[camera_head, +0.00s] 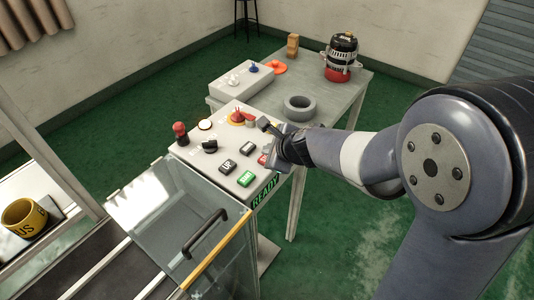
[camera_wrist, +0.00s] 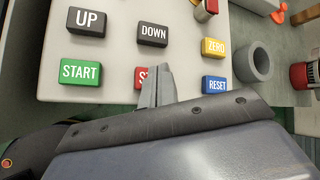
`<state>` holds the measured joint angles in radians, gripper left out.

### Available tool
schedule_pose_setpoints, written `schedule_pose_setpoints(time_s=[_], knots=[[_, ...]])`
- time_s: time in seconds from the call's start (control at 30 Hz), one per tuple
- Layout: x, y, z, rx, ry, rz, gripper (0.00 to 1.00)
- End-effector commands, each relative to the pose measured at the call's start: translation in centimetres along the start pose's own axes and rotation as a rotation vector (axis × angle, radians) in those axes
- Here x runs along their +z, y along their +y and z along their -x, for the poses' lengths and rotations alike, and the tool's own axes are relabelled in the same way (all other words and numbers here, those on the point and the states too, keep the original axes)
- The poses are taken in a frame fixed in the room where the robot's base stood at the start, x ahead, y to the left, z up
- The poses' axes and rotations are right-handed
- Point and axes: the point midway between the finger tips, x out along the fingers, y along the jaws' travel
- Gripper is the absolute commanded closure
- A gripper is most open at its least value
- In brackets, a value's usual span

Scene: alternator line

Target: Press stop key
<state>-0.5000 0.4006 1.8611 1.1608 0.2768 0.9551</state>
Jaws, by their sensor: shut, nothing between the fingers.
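The red stop key (camera_wrist: 140,76) shows in the wrist view between the green START key (camera_wrist: 81,72) and the blue RESET key (camera_wrist: 214,85). Only its left part, with the start of its label, shows; my fingers cover the rest. My gripper (camera_wrist: 158,82) is shut and empty, its tips over the right part of the stop key. I cannot tell whether they touch it. In the head view my gripper (camera_head: 274,157) is at the right side of the control panel (camera_head: 217,138), beside a red key (camera_head: 262,159).
UP (camera_wrist: 87,21), DOWN (camera_wrist: 152,35) and yellow ZERO (camera_wrist: 213,47) keys lie close by. A grey ring (camera_head: 299,103) and a red-black alternator (camera_head: 340,58) stand on the table behind.

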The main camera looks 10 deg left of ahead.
Motion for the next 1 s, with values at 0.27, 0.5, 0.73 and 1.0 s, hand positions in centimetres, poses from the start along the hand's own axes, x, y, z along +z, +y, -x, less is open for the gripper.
schedule_pose_setpoints(time_s=[0.27,0.5,0.73,1.0], knots=[[0.3,-0.3,0.4,0.000,0.000,0.000,1.00],[1.6,-1.6,2.2,-0.001,-0.001,0.000,1.00],[2.8,-2.8,3.8,-0.001,-0.001,-0.001,1.00],[3.0,-3.0,4.2,0.000,0.000,-0.001,1.00]])
